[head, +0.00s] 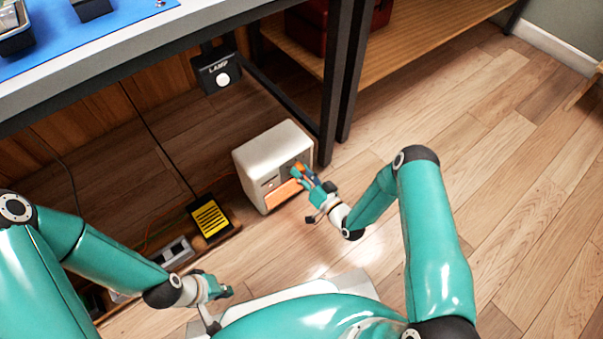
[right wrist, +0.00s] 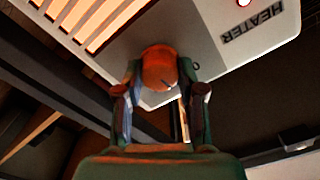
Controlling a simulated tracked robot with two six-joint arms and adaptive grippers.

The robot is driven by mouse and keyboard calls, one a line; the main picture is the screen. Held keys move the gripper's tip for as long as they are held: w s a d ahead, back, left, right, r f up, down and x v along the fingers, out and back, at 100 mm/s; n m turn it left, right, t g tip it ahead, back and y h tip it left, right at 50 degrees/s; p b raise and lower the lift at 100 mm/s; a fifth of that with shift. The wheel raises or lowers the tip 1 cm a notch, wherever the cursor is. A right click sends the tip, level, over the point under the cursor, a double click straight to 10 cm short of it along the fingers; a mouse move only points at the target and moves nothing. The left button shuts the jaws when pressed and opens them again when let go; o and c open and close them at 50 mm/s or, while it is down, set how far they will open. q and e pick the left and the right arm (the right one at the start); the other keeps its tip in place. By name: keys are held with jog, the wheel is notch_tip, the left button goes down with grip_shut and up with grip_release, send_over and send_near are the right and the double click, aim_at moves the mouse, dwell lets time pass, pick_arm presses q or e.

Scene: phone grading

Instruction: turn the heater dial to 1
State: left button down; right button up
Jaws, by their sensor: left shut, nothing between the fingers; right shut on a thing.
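The heater (head: 268,160) is a cream box on the floor under the bench, with an orange glowing grille (head: 283,194) on its front. In the right wrist view its panel (right wrist: 215,40) shows the word HEATER, a small lit light (right wrist: 243,2) and the glowing grille. The orange-brown round dial (right wrist: 159,68) sits between the fingers of my right gripper (right wrist: 160,90), which is shut on it. The dial's setting cannot be read; a mark beside it is partly hidden. In the head view my right gripper (head: 301,174) reaches the heater's front. My left gripper (head: 216,288) is shut and empty, low over the floor.
A black lamp switch box (head: 216,73) hangs under the bench. A dark bench leg (head: 334,90) stands just behind the heater. A yellow-and-black pedal (head: 210,217) and a grey power strip (head: 171,253) lie to the left. The wooden floor (head: 480,130) at right is clear.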

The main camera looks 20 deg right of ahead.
jog(key=shift+d+m, duration=0.1)
jog(key=shift+m, duration=0.8)
jog(key=shift+w, duration=0.1)
jog(key=o, duration=1.1)
notch_tip(320, 180, up, 10)
jog(key=shift+f, duration=0.1)
